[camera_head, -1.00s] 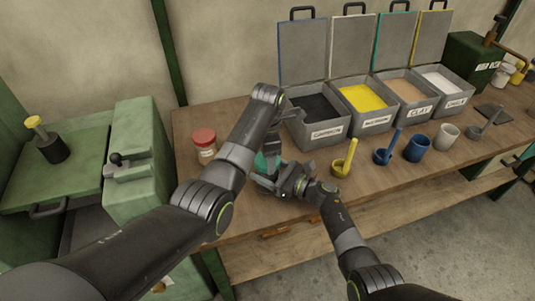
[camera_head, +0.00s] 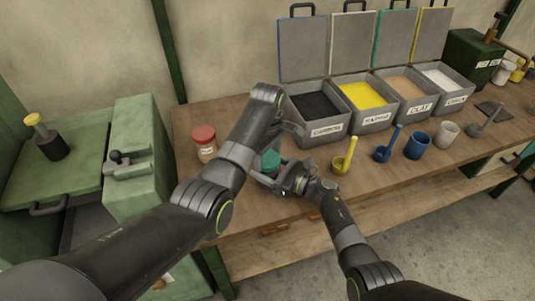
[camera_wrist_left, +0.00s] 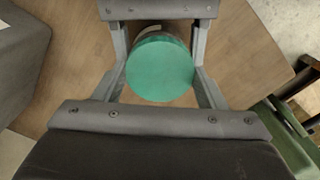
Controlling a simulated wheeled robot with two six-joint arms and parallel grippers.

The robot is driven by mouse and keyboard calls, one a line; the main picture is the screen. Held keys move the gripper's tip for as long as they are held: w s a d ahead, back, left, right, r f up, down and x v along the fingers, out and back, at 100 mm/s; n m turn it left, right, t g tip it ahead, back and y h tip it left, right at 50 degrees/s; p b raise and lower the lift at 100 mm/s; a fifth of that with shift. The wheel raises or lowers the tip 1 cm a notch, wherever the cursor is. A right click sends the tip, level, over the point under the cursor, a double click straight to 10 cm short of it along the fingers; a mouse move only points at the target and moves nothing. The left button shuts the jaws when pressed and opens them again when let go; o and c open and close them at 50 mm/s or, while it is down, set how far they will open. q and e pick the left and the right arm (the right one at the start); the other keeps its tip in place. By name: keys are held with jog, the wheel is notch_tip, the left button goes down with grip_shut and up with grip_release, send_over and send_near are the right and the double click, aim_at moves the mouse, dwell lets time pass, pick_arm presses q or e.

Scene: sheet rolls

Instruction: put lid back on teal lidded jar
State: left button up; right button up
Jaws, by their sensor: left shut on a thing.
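The teal lid (camera_head: 271,161) shows as a teal disc low between my two arms, above the bench's front part. It also shows in the left wrist view (camera_wrist_left: 160,68), flat side toward the camera, between grey fingers. My left gripper (camera_wrist_left: 160,75) is shut on the lid. Part of the jar body with a pale label (camera_wrist_left: 153,32) shows just past the lid's far edge; whether the lid touches the rim is hidden. My right gripper (camera_head: 283,180) is close beside the lid and jar; its grip is not clear.
A red-lidded jar (camera_head: 204,142) stands left of my left arm. A yellow scoop (camera_head: 345,157), a blue scoop (camera_head: 388,146) and cups are to the right. Open labelled bins (camera_head: 316,128) line the back. The bench's front edge is close to my grippers.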

pick_arm(q)
jog(key=m, duration=1.8)
jog(key=shift+m, duration=0.3)
jog(key=m, duration=0.7)
jog(key=shift+a, duration=0.1)
jog(key=o, duration=1)
notch_tip(320, 180, up, 7)
jog(key=shift+r, duration=0.2)
